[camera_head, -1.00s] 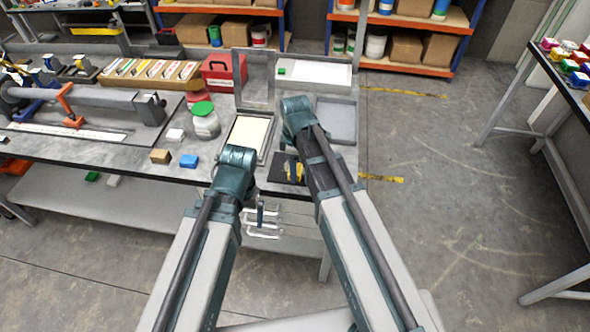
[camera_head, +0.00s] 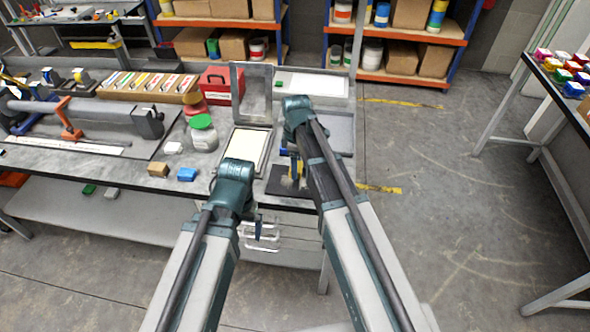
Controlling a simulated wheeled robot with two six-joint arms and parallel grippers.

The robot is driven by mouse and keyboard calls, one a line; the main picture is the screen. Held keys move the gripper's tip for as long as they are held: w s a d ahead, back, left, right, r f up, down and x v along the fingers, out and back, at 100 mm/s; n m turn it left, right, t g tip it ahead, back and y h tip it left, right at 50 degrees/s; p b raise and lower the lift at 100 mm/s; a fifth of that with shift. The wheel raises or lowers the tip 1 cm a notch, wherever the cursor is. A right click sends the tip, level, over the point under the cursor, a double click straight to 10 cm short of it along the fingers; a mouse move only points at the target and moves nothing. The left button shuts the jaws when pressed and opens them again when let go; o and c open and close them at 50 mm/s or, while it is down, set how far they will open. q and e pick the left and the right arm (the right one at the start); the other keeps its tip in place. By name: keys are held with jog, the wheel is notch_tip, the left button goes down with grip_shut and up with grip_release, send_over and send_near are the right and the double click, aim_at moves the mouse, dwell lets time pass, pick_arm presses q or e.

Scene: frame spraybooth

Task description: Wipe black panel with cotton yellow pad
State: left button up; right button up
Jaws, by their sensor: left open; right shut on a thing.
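The black panel (camera_head: 279,181) lies flat near the front edge of the grey workbench, partly hidden behind my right arm. My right gripper (camera_head: 293,168) points down over the panel's right part, shut on the yellow pad (camera_head: 297,171). Only a small bit of the pad shows, and I cannot tell whether it touches the panel. My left gripper (camera_head: 258,228) is open and empty in front of the bench edge, left of and nearer than the panel. My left wrist hides much of that gripper.
Behind the panel are a cream-filled tray (camera_head: 247,148) and a grey tray (camera_head: 339,131).

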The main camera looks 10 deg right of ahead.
aim_at(288, 190)
jog(key=shift+w, duration=0.15)
jog(key=shift+w+a, duration=0.2)
jog(key=shift+a, duration=0.5)
jog(key=shift+s+a, duration=0.3)
jog(key=shift+s, duration=0.6)
jog(key=shift+s+a, duration=0.3)
jog(key=shift+s, duration=0.6)
jog(key=shift+s+a, duration=0.3)
jog(key=shift+s, duration=0.6)
jog(key=shift+s+a, duration=0.25)
jog(key=shift+s, duration=0.65)
jog(key=shift+r, duration=0.1)
notch_tip(288, 190, up, 6)
jog(key=p, duration=0.5)
jog(key=shift+p, duration=0.4)
